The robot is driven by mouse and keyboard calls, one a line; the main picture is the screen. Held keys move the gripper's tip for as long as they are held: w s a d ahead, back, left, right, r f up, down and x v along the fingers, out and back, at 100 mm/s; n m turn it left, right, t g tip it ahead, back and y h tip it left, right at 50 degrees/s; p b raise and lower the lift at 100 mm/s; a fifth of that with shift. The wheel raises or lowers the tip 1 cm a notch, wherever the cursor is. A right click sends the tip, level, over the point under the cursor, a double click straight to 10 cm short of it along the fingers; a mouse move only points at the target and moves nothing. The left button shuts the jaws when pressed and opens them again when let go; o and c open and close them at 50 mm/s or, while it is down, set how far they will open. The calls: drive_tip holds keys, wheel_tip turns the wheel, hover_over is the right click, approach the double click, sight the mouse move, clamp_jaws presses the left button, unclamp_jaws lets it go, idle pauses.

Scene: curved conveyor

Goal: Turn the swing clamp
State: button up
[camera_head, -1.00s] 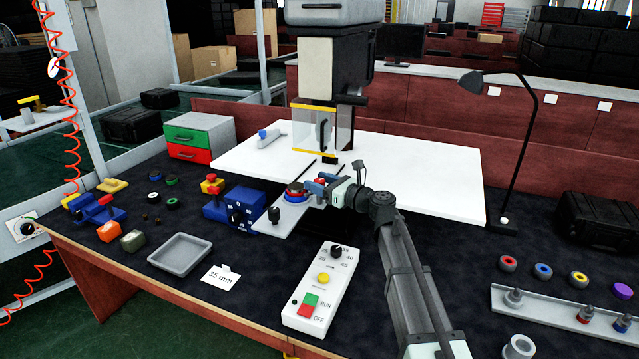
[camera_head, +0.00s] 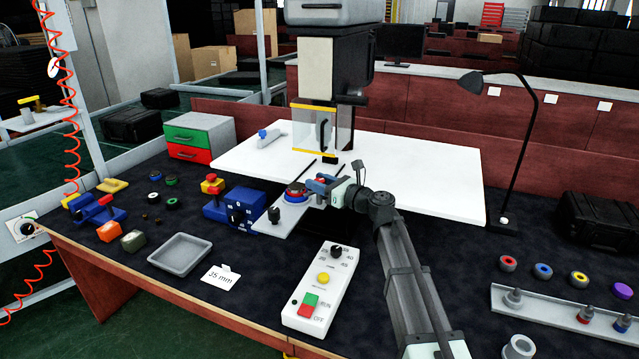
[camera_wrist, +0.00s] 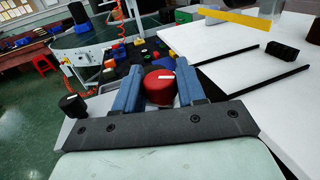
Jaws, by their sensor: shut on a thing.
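My gripper (camera_head: 318,184) is low over the grey plate (camera_head: 290,217) of the machine at the middle of the bench. In the wrist view its two blue fingers (camera_wrist: 160,73) stand on either side of a round red knob (camera_wrist: 160,90) with a white line on top, and they are shut on it. This knob appears to be the swing clamp's handle. In the head view the fingers and wrist partly hide it. A red and blue round part (camera_head: 295,192) sits on the plate just left of the fingers.
A black knob (camera_head: 274,215) stands at the plate's near left corner. A blue box with a dial (camera_head: 243,208) is left of the plate. A white control panel (camera_head: 317,290) lies in front. A yellow-edged guard (camera_head: 314,150) stands behind.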

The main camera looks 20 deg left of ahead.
drive_tip(key=shift+s+t, duration=0.1)
drive_tip(key=shift+t, duration=0.2)
drive_tip(key=shift+s+m+t+h, duration=0.1)
drive_tip(key=shift+m+t+h, duration=0.5)
drive_tip(key=shift+m+t, duration=0.45)
drive_tip(key=shift+m+t+h, duration=1.5)
drive_tip(key=shift+m+t, duration=0.15)
drive_tip(key=shift+t, duration=0.6)
drive_tip(key=shift+w+m+t+h, duration=0.2)
drive_tip(key=shift+m+t+h, duration=0.1)
drive_tip(key=shift+t, duration=0.1)
drive_tip(key=o, duration=0.9)
drive_tip(key=shift+o, duration=0.2)
drive_tip(key=shift+s, duration=0.1)
drive_tip(key=v, duration=1.3)
drive_tip(key=shift+s+d, duration=0.2)
drive_tip(key=shift+d, duration=0.1)
